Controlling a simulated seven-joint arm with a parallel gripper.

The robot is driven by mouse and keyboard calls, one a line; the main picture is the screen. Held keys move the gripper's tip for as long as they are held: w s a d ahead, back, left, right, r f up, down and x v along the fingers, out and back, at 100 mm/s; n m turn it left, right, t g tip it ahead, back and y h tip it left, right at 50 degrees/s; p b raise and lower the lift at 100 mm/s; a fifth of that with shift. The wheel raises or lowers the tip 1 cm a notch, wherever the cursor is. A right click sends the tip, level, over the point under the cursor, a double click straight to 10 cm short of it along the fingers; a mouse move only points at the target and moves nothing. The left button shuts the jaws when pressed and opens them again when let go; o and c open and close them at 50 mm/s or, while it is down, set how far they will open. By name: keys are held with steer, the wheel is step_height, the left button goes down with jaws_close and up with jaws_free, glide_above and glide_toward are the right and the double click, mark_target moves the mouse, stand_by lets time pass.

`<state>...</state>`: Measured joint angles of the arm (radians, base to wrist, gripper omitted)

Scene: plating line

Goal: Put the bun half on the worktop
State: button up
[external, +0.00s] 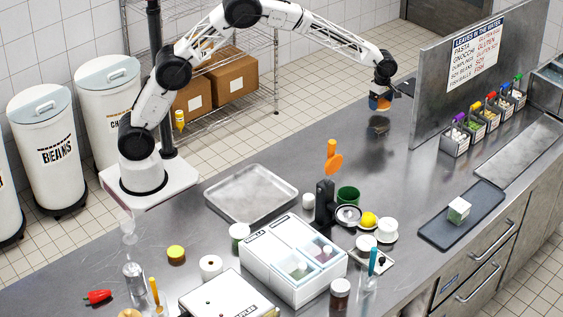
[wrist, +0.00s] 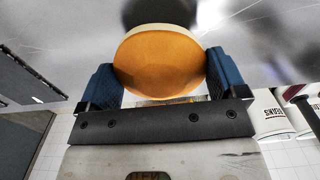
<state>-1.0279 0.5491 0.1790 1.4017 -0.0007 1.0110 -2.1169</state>
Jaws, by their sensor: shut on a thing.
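My gripper (external: 380,97) is near the back edge of the steel worktop (external: 330,135), in front of the upright metal panel. In the wrist view my gripper (wrist: 160,78) has its two blue fingers closed on the sides of the round, orange-brown bun half (wrist: 160,65). A paler rim shows along the bun half's upper edge. In the external view the bun half (external: 379,106) is small, below the fingers. It is held above the worktop, with a dark reflection or shadow beneath it.
The metal panel (external: 425,115) with a sign stands right of my gripper. A metal tray (external: 250,193), white containers (external: 293,262) and a dark slicer-like stand (external: 325,202) are nearer. The worktop below my gripper is clear.

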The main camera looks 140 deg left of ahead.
mark_target(380, 114)
steer(key=shift+f, duration=0.1)
steer(key=shift+f, duration=1.65)
steer(key=shift+f, duration=0.15)
steer(key=o, duration=0.6)
step_height(380, 114, up, 12)
steer(key=shift+r, duration=0.15)
stand_by(0.5)
